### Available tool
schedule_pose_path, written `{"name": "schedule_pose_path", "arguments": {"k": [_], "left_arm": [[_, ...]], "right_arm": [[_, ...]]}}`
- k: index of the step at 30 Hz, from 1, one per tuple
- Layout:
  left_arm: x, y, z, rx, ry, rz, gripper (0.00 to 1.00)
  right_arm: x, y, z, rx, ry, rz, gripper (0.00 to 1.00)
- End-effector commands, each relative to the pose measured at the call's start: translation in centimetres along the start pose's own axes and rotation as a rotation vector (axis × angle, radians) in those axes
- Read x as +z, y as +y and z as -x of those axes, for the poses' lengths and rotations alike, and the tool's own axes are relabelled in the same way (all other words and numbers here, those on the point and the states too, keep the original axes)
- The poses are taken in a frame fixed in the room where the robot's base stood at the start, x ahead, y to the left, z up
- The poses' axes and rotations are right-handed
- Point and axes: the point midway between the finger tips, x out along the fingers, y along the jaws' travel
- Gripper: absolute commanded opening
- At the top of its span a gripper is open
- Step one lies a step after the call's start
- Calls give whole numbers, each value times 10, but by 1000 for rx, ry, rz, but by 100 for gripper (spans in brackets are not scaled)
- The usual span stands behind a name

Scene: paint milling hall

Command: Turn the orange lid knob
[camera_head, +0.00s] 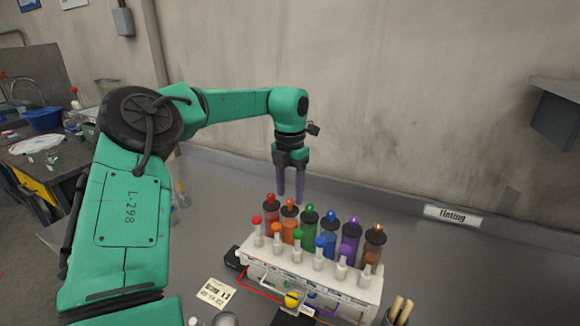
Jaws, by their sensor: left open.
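A white rack (300,268) holds a back row of coloured bottles with dark lids and small coloured knobs. The orange lid knob (289,203) tops the orange bottle (290,222), second from the left in that row. My left gripper (290,196) points straight down with two purple fingers. It is open and empty, its fingertips appearing on either side of the orange knob or just above it. I cannot tell the exact depth between them. My right gripper is not in view.
The red knob (270,197) and green knob (309,209) stand close on either side. A front row holds several white-bodied droppers with coloured caps (277,228). The bench behind is clear up to the wall.

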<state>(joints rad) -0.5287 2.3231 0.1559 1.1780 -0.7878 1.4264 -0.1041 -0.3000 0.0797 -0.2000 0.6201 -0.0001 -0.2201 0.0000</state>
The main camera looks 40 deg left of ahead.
Motion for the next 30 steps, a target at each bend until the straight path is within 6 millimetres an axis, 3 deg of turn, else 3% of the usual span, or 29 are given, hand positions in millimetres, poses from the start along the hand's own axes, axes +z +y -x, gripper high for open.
{"name": "schedule_pose_path", "arguments": {"k": [5,9,13,18,30], "left_arm": [[1,0,45,3,-8,2,58],[1,0,89,4,-6,3,58],[0,0,117,3,-4,2,58],[0,0,129,0,-2,0,58],[0,0,128,0,-3,0,58]], "right_arm": [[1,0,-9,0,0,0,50],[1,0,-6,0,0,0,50],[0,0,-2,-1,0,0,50],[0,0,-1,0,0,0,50],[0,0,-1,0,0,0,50]]}}
